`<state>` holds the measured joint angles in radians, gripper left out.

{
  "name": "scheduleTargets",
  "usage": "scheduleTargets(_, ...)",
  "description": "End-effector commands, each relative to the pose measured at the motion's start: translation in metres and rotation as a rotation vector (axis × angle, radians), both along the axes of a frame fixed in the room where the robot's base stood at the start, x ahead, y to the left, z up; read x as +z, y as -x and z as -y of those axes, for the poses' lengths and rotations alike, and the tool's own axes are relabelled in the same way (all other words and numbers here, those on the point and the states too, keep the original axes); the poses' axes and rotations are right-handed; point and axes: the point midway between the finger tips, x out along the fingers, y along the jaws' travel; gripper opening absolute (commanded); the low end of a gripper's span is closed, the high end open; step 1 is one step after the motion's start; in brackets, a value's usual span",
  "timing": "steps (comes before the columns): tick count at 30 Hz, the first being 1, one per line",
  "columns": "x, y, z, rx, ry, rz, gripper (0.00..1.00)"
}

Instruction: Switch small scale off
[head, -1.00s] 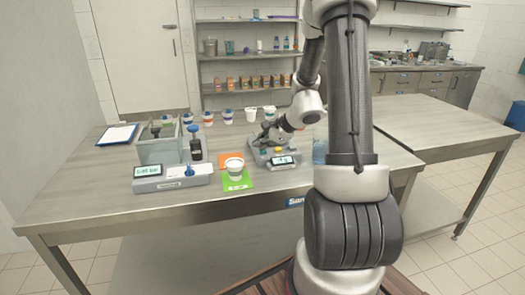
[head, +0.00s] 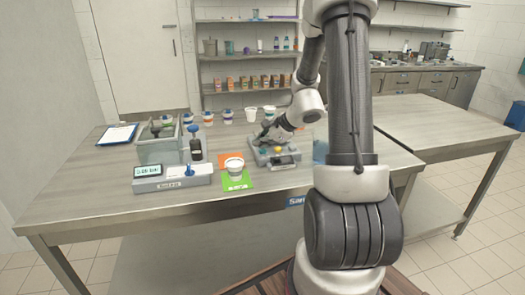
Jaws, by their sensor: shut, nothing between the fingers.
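The small scale (head: 262,158) is a low grey device near the front middle of the metal table. Its front display (head: 282,161) is dark. A yellow knob (head: 278,150) shows on its top. My gripper (head: 268,142) is shut and empty, at the back of the small scale's top. Whether the fingertips touch the scale is too small to tell.
Several cups line the back, and a clipboard (head: 117,134) lies at left.

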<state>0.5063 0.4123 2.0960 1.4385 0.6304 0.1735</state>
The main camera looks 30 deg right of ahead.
Motion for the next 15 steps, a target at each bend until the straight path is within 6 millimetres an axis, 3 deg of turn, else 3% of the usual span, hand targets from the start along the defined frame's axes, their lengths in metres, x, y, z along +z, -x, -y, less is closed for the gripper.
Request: scheduleTargets(15, 0.016, -0.001, 0.0, 0.0, 0.001, 0.004, 0.0)
